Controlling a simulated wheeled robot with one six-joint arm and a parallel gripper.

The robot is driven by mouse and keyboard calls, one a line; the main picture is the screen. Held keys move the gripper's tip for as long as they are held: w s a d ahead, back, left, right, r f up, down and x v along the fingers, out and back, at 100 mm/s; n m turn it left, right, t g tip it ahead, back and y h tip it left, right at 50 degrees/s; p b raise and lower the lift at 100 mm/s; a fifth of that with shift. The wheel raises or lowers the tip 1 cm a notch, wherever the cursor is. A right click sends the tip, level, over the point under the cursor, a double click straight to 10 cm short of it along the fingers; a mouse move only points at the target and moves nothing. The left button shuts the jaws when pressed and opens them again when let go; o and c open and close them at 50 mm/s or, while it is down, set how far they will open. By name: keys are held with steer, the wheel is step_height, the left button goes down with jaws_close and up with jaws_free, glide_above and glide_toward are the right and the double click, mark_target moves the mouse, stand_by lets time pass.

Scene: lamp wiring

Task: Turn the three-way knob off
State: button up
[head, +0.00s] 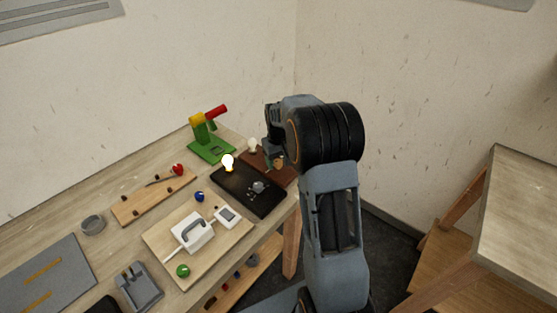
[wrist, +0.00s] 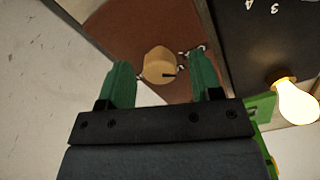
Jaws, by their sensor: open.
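A round tan knob (wrist: 160,63) with a dark pointer mark sits on a brown board (wrist: 120,30) in the wrist view. In the head view my gripper (head: 272,155) is over the brown board (head: 283,174). I cannot read any position labels around the knob.
A black board (head: 238,190) with a lit bulb (head: 227,161) and a grey dial (head: 258,187) lies just left. A green stand (head: 208,148) with a red arm is behind. A white box (head: 192,232) sits farther left. The wall is close behind.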

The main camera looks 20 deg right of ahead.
mark_target(279, 163)
step_height(279, 163, up, 14)
stand_by(0.6)
steer(key=shift+f, duration=0.1)
stand_by(0.4)
steer(key=s+a+f+t, duration=0.1)
steer(key=s+a, duration=0.4)
steer(key=s, duration=0.6)
steer(key=s+a+f+t, duration=0.2)
steer(key=s+a, duration=0.3)
steer(key=s, duration=0.6)
steer(key=shift+s+a+f+m+t, duration=0.15)
steer(key=shift+a+f+m+t, duration=0.2)
steer(key=shift+f, duration=0.35)
